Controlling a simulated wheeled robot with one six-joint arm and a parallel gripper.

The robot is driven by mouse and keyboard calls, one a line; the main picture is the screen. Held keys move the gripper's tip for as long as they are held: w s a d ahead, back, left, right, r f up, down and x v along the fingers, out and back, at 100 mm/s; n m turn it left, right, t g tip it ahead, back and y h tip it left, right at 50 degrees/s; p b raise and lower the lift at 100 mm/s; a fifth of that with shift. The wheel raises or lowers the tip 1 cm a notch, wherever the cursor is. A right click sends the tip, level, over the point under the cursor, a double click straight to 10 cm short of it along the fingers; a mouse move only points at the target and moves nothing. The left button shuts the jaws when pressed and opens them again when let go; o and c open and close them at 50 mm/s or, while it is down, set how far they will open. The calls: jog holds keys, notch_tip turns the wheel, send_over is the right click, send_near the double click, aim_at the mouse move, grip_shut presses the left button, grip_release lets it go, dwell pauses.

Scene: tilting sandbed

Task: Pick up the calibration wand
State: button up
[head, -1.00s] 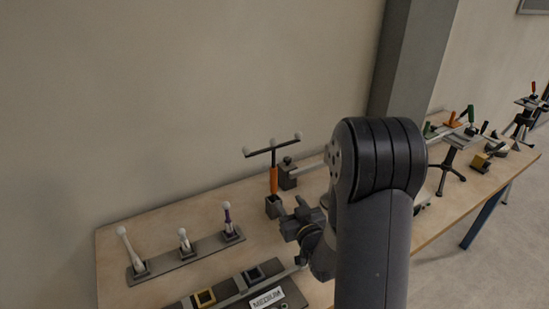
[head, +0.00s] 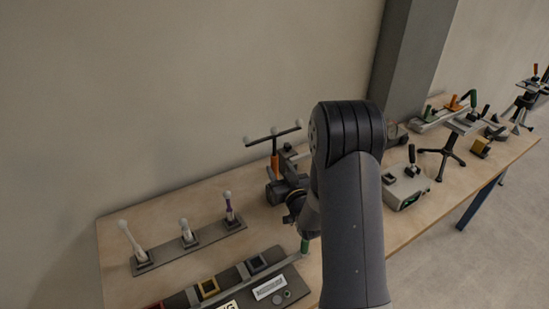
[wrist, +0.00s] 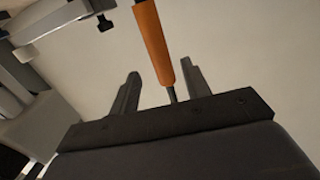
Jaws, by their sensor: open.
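The calibration wand (head: 275,166) stands upright at the back of the bench, with a dark T-shaped top bar, white balls and an orange handle. Its lower end is hidden behind my gripper (head: 283,188) in the head view. In the wrist view the orange handle (wrist: 158,45) runs, slanted in the picture, between the two fingers of my gripper (wrist: 160,69). The fingers are apart and I see clear gaps beside the handle. I cannot tell how deep the handle sits between them.
A rack (head: 190,248) with several white-topped probes stands to the left. A long dark tray (head: 237,277) with square sockets lies in front. A grey box (head: 405,187) and a small tripod (head: 443,150) stand to the right. A wall is close behind.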

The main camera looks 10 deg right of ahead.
aim_at(276, 165)
jog(key=w, duration=0.2)
jog(key=w+a+p, duration=0.1)
jog(key=w, duration=0.1)
jog(key=c, duration=0.9)
